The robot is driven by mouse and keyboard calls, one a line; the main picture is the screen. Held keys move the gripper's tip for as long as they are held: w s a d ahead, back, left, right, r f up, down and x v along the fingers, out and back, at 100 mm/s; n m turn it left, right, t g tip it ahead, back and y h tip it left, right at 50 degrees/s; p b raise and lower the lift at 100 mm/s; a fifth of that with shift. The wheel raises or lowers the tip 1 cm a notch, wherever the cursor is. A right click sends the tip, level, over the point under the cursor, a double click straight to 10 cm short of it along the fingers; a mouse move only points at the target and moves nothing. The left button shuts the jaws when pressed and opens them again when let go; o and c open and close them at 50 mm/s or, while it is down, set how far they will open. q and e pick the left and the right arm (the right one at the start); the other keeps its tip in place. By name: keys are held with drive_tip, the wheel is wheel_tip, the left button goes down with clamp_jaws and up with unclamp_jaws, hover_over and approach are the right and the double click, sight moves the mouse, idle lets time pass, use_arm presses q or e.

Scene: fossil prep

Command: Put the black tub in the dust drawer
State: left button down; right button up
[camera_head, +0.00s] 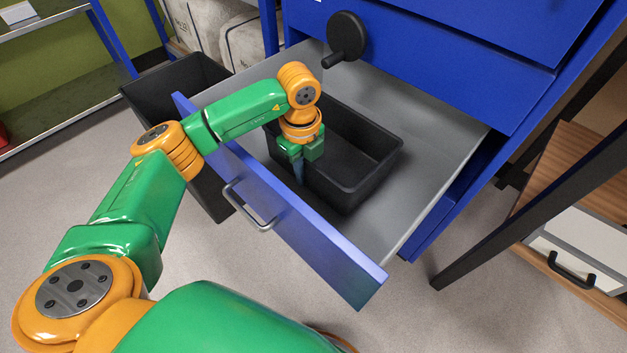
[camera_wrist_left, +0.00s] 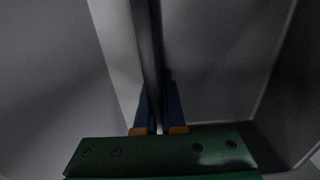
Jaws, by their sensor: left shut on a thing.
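The black tub (camera_head: 365,185) is inside the open dust drawer (camera_head: 430,125), a grey-lined drawer with a blue front and a metal handle. The tub looks upright and low, within the drawer walls; whether its base touches the floor is hard to tell. My left gripper (camera_head: 298,172) reaches over the drawer front and is shut on the tub's near left wall. In the left wrist view, the thin dark wall of the tub (camera_wrist_left: 150,50) runs between the two blue fingers of the gripper (camera_wrist_left: 157,105). My right gripper is not in view.
The drawer belongs to a blue cabinet (camera_head: 420,45) with a black crank knob (camera_head: 346,38). A dark bin (camera_head: 185,75) stands left of the drawer. A black table leg (camera_head: 530,200) and a wooden unit with a white drawer (camera_head: 580,245) are at right. Bare drawer floor lies right of the tub.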

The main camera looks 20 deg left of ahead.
sight(313, 182)
use_arm(q)
drive_tip(key=shift+d+f+b, duration=0.3)
drive_tip(key=shift+d+f, duration=0.7)
drive_tip(key=shift+d, duration=0.15)
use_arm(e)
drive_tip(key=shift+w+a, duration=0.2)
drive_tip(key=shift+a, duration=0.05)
use_arm(q)
drive_tip(key=c, duration=1.3)
unclamp_jaws()
drive_tip(key=shift+o, duration=1.4)
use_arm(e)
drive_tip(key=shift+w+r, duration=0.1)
use_arm(q)
drive_tip(key=shift+r, duration=0.25)
wheel_tip(313, 182, up, 12)
drive_tip(key=p, duration=0.3)
drive_tip(key=shift+f, duration=0.15)
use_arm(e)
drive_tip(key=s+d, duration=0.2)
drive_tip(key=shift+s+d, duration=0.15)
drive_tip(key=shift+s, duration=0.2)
